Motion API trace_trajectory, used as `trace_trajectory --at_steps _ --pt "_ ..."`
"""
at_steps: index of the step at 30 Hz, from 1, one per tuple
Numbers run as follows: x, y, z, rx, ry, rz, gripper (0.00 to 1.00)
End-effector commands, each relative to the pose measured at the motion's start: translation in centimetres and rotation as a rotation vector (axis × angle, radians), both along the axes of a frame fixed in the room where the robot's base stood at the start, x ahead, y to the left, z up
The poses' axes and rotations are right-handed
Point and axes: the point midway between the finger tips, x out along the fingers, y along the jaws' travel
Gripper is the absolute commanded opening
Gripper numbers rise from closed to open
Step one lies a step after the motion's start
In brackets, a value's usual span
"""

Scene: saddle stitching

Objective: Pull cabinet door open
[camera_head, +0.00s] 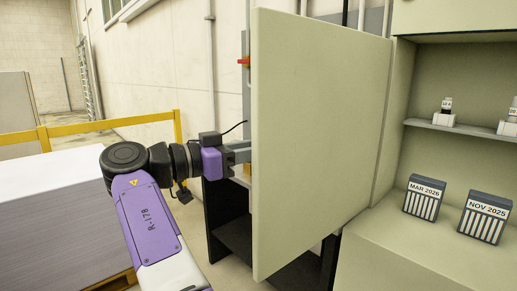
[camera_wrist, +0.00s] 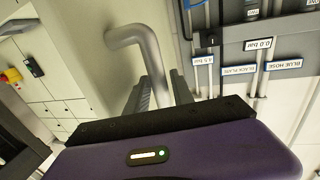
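The pale green cabinet door (camera_head: 320,140) stands swung wide open on the left of the cabinet (camera_head: 395,120), its hinge side at the cabinet's left wall. My gripper (camera_head: 238,151) reaches behind the door's free edge from the left; its fingertips are hidden there in the head view. In the wrist view the bent grey metal door handle (camera_wrist: 134,34) runs down between the two dark fingers of my gripper (camera_wrist: 160,88), which sit close on both sides of it. The gripper looks shut on the handle.
A dark stand (camera_head: 228,228) is partly behind the door. A yellow rail (camera_head: 90,126) and a large stack (camera_head: 55,220) are at left.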

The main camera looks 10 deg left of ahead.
Motion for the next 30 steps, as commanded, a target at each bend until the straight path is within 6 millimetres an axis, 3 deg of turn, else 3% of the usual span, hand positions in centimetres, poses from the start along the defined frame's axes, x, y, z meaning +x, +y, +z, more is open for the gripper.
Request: trace_trajectory --at_steps 5,18,30 --pt "-0.4 0.6 0.1 0.0 -0.001 0.002 0.29" --pt "-4.4 5.4 0.0 0.0 0.0 0.001 0.29" --pt "-4.9 6.1 0.0 0.0 0.0 0.0 0.29"
